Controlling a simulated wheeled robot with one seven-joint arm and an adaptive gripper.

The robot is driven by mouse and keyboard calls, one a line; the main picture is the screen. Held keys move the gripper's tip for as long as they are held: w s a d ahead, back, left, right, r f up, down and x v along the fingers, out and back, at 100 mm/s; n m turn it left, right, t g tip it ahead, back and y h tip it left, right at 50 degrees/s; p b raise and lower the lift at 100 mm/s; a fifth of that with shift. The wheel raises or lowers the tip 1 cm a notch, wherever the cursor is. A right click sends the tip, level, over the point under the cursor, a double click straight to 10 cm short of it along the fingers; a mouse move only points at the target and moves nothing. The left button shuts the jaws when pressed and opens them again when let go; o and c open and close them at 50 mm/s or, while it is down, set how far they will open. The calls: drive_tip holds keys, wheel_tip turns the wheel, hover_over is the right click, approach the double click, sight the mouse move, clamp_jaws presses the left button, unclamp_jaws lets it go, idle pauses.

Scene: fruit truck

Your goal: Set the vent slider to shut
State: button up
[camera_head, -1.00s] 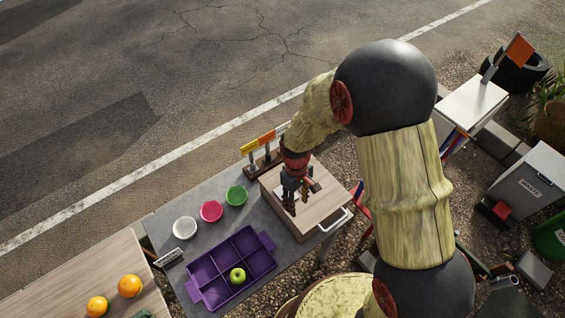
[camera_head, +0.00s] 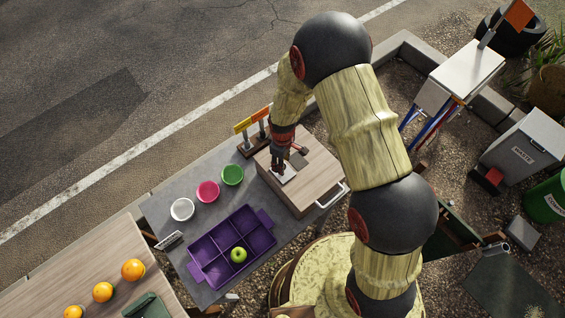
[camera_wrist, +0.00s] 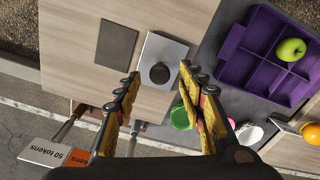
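The vent slider appears as a round black knob (camera_wrist: 159,73) on a light grey plate (camera_wrist: 163,50); the plate (camera_head: 288,177) lies on top of a wooden box (camera_head: 315,180). In the wrist view my gripper (camera_wrist: 159,76) is open and empty, with one finger on each side of the knob and its tips pointing down at the plate. In the head view my gripper (camera_head: 277,169) hangs just over the plate and hides the knob. I cannot tell how far above the knob the fingertips are. A dark grey square (camera_wrist: 115,44) lies beside the plate.
A purple divided tray (camera_head: 264,219) with a green apple (camera_head: 238,255) stands left of the box. White (camera_head: 182,209), pink (camera_head: 208,191) and green (camera_head: 232,175) bowls stand behind it. Token signs (camera_head: 252,122) stand behind the box. Oranges (camera_head: 133,269) lie on the wooden table.

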drive_tip(key=shift+f, duration=0.7)
drive_tip(key=c, duration=0.3)
clamp_jaws()
